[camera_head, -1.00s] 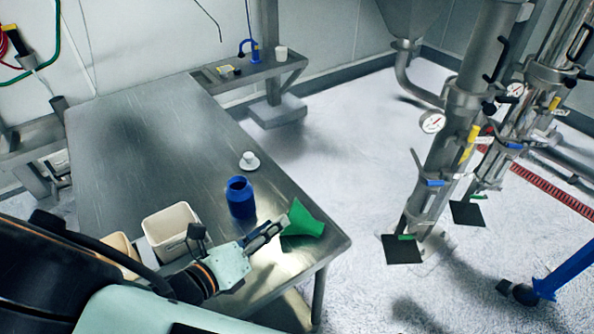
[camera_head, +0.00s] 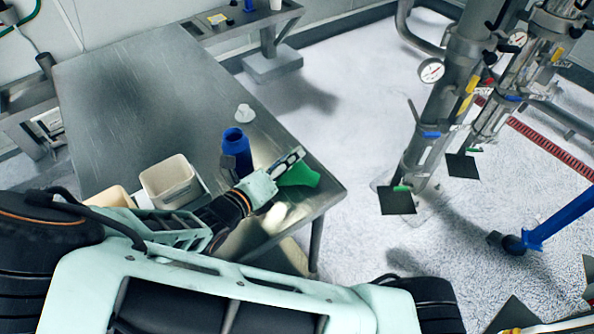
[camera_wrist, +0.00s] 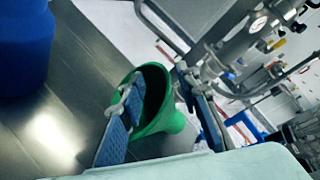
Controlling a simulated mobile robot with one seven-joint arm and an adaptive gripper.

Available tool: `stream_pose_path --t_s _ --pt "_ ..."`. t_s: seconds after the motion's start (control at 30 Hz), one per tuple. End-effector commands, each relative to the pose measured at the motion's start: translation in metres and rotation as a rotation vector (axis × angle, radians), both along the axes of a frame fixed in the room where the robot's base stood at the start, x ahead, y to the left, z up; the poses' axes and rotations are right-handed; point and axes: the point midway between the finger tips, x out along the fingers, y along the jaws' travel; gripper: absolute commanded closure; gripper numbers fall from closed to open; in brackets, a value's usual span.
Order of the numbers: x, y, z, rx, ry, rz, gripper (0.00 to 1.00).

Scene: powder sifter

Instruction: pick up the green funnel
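The green funnel (camera_head: 301,176) is at the front right corner of the steel table (camera_head: 135,95). In the wrist view the funnel (camera_wrist: 168,121) lies between my two fingers, its wide dark mouth facing up and away. My gripper (camera_head: 290,163) reaches over the funnel from the left. In the wrist view my gripper (camera_wrist: 158,80) is open. The left finger overlaps the funnel's rim; the right finger stands apart beyond its other side. I cannot tell whether the left finger touches it.
A blue bottle (camera_head: 236,145) stands close left of my gripper, with a small white item (camera_head: 244,113) behind it. A whitish bin (camera_head: 168,180) is further left. Free floor lies right of the table edge; steel pipework (camera_head: 440,130) stands beyond.

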Motion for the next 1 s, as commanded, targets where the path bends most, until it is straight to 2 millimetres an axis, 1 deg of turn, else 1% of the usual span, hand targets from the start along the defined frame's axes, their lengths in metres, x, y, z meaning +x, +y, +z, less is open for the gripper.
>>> stream_pose_path --t_s 0.27,0.53,1.0 --pt "0.0023 -0.0015 -0.0006 0.0 0.0 0.0 0.71" --pt "0.0021 -0.0012 -0.0006 0.0 0.0 0.0 1.0" --pt "0.0018 -0.0007 0.0017 0.003 0.001 0.0 1.0"
